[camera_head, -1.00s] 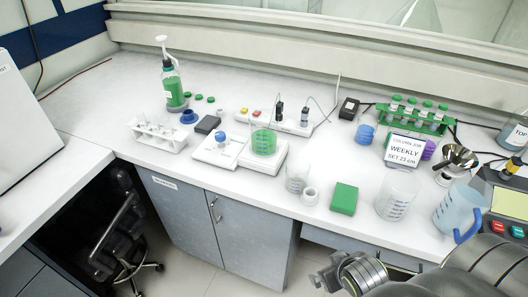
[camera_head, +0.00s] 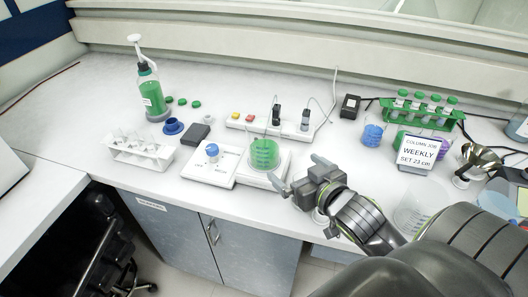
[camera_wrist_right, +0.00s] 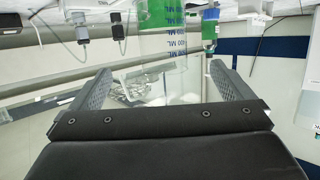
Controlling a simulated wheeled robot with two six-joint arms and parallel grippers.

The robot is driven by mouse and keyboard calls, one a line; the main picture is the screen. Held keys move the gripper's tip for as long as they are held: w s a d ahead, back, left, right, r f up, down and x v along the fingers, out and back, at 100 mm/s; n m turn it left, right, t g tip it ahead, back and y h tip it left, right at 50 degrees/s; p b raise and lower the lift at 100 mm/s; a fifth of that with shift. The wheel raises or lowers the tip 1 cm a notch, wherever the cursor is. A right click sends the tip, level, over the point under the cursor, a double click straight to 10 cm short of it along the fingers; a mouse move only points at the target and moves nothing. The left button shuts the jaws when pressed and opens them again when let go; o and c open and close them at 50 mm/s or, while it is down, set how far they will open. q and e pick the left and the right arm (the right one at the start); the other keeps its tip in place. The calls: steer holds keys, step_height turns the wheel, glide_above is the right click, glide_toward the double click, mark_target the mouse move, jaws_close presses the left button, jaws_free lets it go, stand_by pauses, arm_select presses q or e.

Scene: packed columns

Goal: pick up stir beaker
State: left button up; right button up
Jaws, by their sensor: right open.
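The stir beaker (camera_head: 264,154) is a clear beaker with green liquid, upright on the white stirrer plate at the middle of the bench. My right gripper (camera_head: 297,173) is open and empty, just to the right and front of the beaker, not around it. In the right wrist view the green liquid (camera_wrist_right: 160,13) shows at the top edge, with blue volume marks and clear glass below it. The open fingers (camera_wrist_right: 164,85) there reach toward it with a gap. My left gripper is not in view.
A stirrer unit with a blue knob (camera_head: 211,151) stands left of the beaker. A power strip (camera_head: 290,126) with plugs and cables lies behind. A white tube rack (camera_head: 140,150) and green wash bottle (camera_head: 152,95) stand left. My right arm covers items at the front right.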

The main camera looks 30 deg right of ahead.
mark_target(272, 154)
steer(key=b+x, duration=0.3)
steer(key=x, duration=0.6)
steer(key=shift+w+f+b, duration=0.1)
steer(key=shift+w+b, duration=0.1)
steer(key=shift+b, duration=0.1)
steer(key=shift+w, duration=0.1)
steer(key=shift+w+f, duration=0.15)
steer(key=shift+w, duration=0.05)
steer(key=x, duration=0.4)
steer(key=shift+a+f, duration=0.2)
steer(key=shift+f, duration=0.1)
steer(key=shift+w+f, duration=0.1)
steer(key=shift+w, duration=0.1)
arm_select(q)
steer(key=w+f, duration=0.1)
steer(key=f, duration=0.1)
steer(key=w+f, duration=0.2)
